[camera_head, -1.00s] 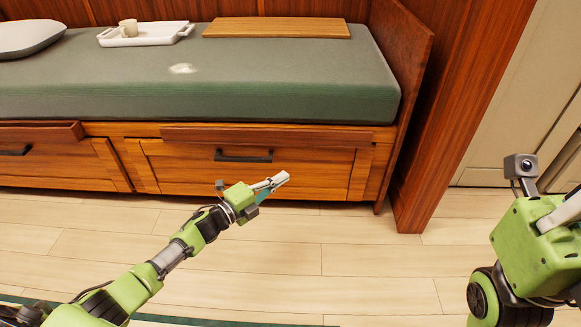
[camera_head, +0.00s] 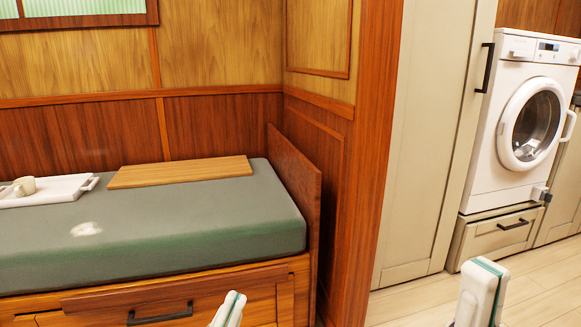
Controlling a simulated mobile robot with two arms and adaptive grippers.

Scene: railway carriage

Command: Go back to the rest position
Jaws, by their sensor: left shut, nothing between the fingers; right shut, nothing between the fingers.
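My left gripper (camera_head: 231,307) shows only its tip at the bottom edge of the head view, in front of the bed's drawer front. It is shut and empty. My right gripper (camera_head: 482,290) points upward at the bottom right, in front of the pale plank floor. It is shut and empty too. Both have pale fingers with a green strip. The rest of both arms is below the picture. The grippers are well apart and neither is seen touching anything.
A bed with a green mattress (camera_head: 150,240) fills the left, with a white tray (camera_head: 70,188), a cup (camera_head: 24,186) and a wooden board (camera_head: 180,172) on it. A wooden partition (camera_head: 365,150) stands mid-picture. A washing machine (camera_head: 510,190) is at right. Pale floor (camera_head: 410,300) is clear.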

